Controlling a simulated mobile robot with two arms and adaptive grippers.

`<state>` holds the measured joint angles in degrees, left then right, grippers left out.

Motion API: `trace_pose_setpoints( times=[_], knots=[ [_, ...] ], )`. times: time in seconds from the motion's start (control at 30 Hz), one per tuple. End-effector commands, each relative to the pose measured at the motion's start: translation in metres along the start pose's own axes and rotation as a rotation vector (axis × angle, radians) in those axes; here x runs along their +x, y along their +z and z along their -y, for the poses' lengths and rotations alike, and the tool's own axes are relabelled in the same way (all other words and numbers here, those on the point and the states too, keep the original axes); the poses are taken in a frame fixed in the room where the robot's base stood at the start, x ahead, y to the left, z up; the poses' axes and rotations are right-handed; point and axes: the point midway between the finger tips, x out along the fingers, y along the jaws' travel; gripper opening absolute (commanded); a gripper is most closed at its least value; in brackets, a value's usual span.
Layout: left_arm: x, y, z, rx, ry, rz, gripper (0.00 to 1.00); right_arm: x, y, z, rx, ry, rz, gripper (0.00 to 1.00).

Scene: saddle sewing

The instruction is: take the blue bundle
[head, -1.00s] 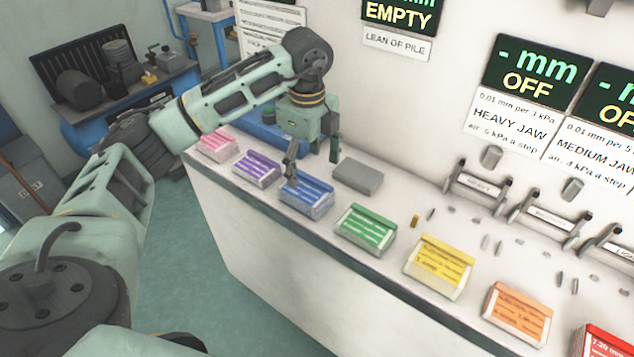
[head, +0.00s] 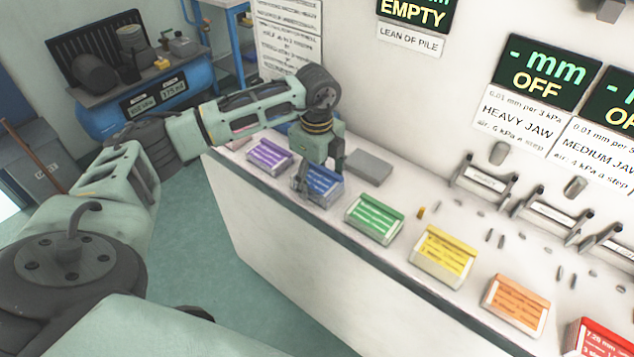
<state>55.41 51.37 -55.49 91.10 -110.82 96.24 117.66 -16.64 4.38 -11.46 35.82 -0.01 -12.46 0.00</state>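The blue bundle (head: 320,186) lies on the white bench top, between the purple bundle (head: 269,156) and the green bundle (head: 374,218). My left gripper (head: 319,174) points down right at the blue bundle, with its fingers apart. One finger shows at the bundle's left side and the other near its back right edge. Whether the fingers touch it cannot be told. The gripper hides the bundle's back part. My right gripper is not in view.
Yellow (head: 443,256), orange (head: 515,304) and red (head: 597,340) bundles continue the row to the right. A grey block (head: 368,167) lies just behind the blue bundle. Jaw stands (head: 483,184) and small loose pieces are farther right. The wall rises behind the bench.

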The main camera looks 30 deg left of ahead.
Motion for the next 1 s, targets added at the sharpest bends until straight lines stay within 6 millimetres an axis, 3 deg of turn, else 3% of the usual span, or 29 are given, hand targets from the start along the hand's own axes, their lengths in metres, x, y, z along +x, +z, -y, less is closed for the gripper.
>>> trace_pose_setpoints(
  times=[0.23,0.5,0.83,1.0],
  knots=[
    [0.000,0.000,0.000,0.000,0.000,0.000,0.43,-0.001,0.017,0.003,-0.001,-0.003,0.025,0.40],
    [-0.001,0.000,0.000,0.000,-0.001,-0.001,0.20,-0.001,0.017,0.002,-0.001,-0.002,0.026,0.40],
    [-0.004,0.000,0.001,0.000,-0.004,-0.001,0.20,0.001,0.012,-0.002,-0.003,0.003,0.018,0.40],
    [-0.019,0.000,0.002,0.000,-0.007,-0.001,0.20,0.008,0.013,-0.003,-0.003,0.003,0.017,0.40]
  ],
)
